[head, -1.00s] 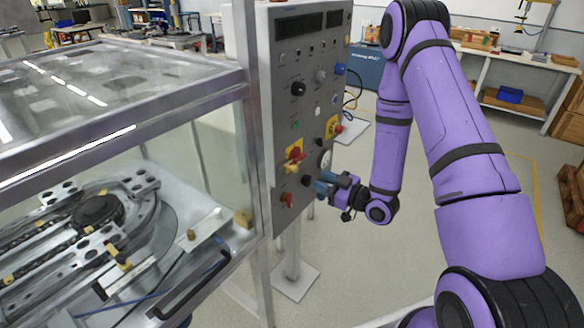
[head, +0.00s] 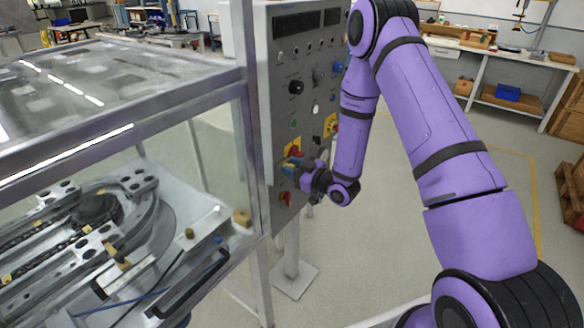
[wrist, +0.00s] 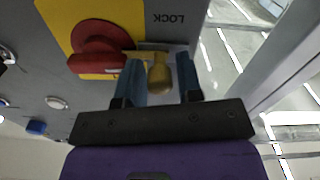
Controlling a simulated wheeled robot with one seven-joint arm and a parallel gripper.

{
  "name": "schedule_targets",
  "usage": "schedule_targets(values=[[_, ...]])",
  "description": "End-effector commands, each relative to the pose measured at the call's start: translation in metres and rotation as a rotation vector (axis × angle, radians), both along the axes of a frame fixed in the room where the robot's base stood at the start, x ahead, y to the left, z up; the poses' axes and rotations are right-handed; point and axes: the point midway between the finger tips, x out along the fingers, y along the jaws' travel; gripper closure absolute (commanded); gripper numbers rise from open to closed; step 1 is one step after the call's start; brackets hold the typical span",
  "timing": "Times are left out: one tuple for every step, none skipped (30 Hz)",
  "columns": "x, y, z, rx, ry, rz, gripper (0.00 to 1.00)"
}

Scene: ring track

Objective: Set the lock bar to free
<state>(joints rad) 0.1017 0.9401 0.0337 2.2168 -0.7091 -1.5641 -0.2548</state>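The lock bar (wrist: 158,72) is a brass-coloured bar with a rounded end. It sits beside a red knob (wrist: 97,48) on a yellow plate (wrist: 58,14), by a grey label reading LOCK (wrist: 178,18). In the wrist view my gripper (wrist: 160,78) is open, with one blue finger on each side of the bar's rounded end. The left finger is very close to it; contact is unclear.
A glass-walled enclosure (head: 215,160) with a metal frame stands close on the left. Open floor lies right.

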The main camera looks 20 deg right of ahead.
Motion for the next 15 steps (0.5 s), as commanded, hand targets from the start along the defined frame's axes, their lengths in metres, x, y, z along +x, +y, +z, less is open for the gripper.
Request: schedule_targets(values=[[-0.0001,0.0001,0.0000,0.000,0.000,0.000,0.67],[-0.0001,0.0001,0.0000,0.000,0.000,0.000,0.67],[-0.0001,0.0001,0.0000,0.000,0.000,0.000,0.67],[-0.0001,0.0000,0.0000,0.000,0.000,0.000,0.67],[-0.0001,0.0000,0.0000,0.000,0.000,0.000,0.71],[-0.0002,0.0000,0.0001,0.000,0.000,0.000,0.80],[-0.0002,0.0000,0.0001,0.000,0.000,0.000,0.87],[-0.0002,0.0000,0.0001,0.000,0.000,0.000,0.94],[-0.0002,0.0000,0.0001,0.000,0.000,0.000,1.00],[-0.0002,0.0000,0.0001,0.000,0.000,0.000,1.00],[-0.0002,0.0000,0.0001,0.000,0.000,0.000,1.00],[-0.0002,0.0000,0.0001,0.000,-0.001,0.001,1.00],[-0.0005,0.0004,0.0001,0.000,0.000,0.001,1.00],[-0.0013,0.0015,0.0000,0.000,0.000,0.001,1.00],[-0.0031,0.0038,0.0000,0.001,0.001,0.001,1.00]])
